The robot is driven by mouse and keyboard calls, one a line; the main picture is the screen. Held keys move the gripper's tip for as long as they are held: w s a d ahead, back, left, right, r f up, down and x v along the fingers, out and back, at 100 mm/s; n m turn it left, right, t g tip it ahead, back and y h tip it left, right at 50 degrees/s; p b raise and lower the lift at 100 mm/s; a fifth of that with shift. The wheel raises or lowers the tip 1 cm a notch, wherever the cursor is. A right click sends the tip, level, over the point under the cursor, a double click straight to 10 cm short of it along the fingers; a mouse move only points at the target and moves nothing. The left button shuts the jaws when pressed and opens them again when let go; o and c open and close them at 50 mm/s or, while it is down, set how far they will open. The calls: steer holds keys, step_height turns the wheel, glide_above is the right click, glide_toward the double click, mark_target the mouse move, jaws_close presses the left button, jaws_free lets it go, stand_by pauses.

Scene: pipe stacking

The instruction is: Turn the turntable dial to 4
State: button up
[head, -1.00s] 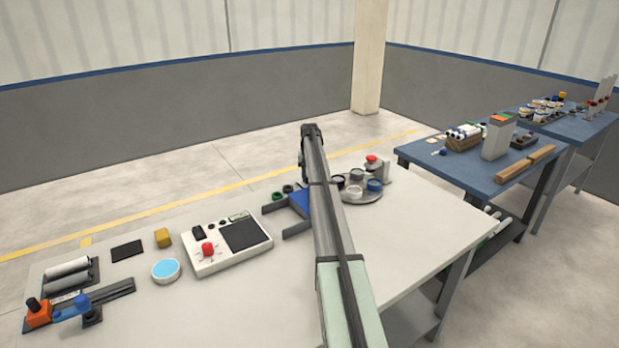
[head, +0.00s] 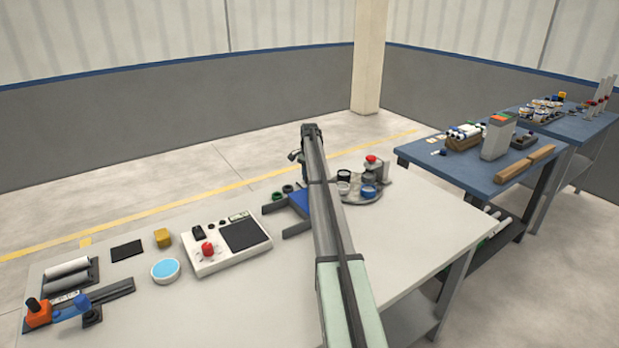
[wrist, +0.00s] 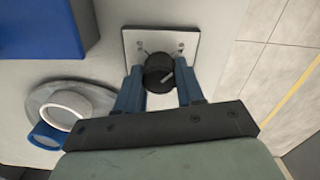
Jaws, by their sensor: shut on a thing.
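The turntable dial (wrist: 158,73) is a round black knob with a pale pointer line, on a pale square plate (wrist: 190,42) in the wrist view. Its numbers cannot be read. My gripper (wrist: 160,80) has its two blue fingers on either side of the knob, shut on it. In the head view my arm hides the dial and the fingers. The turntable (head: 362,199) is a grey disc just right of my arm. It bears a black-rimmed cup (head: 344,175), a white cup (head: 343,188) and a blue cup (head: 368,192). Its edge also shows in the wrist view (wrist: 45,92).
A red button on a grey post (head: 372,160) stands by the turntable. A blue block (head: 299,202) lies left of my arm, close to the turntable. A white panel with a red knob (head: 207,250) is further left. The table's front right is clear.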

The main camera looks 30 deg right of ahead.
steer(key=shift+m, duration=0.3)
steer(key=o, duration=1)
steer(key=shift+o, duration=0.2)
step_height(320, 180, up, 14)
stand_by(0.6)
